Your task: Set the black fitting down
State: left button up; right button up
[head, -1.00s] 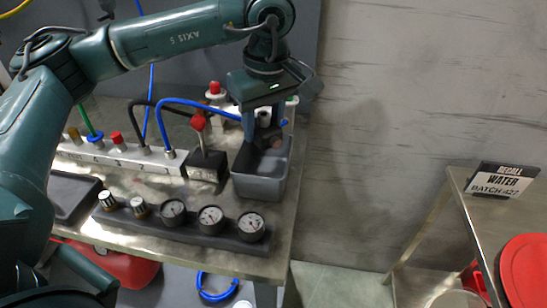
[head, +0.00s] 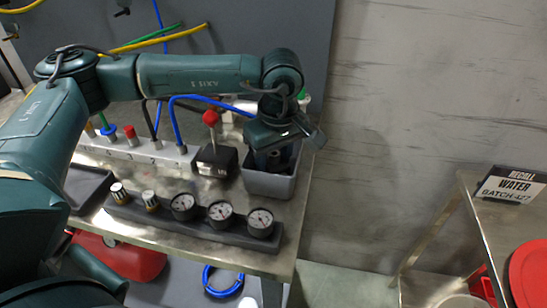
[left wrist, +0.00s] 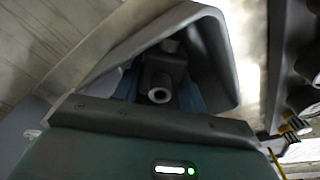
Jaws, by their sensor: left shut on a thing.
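My left gripper (head: 274,162) points down into a small grey bin (head: 268,187) at the right end of the steel bench. In the left wrist view its blue-grey fingers are shut on the black fitting (left wrist: 160,88), a dark piece with a pale ring-shaped end. The fitting is inside the outline of the bin (left wrist: 222,48). Whether it touches the bin's floor is hidden. In the head view the gripper body covers most of the fitting. My right gripper is not in view.
A black block with a red-knobbed lever (head: 210,118) stands close left of the bin. A gauge strip (head: 200,226) lies in front, and a pale manifold (head: 150,151) with a blue hose is behind left. A sign (head: 510,186) stands on another table at right.

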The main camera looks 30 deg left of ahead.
aim_at(278, 165)
pick_arm(q)
jog(key=o, duration=0.7)
jog(key=shift+o, duration=0.2)
notch_tip(278, 165, up, 12)
jog(key=d, duration=0.1)
jog(key=shift+s+d, duration=0.15)
jog(key=shift+s, duration=0.2)
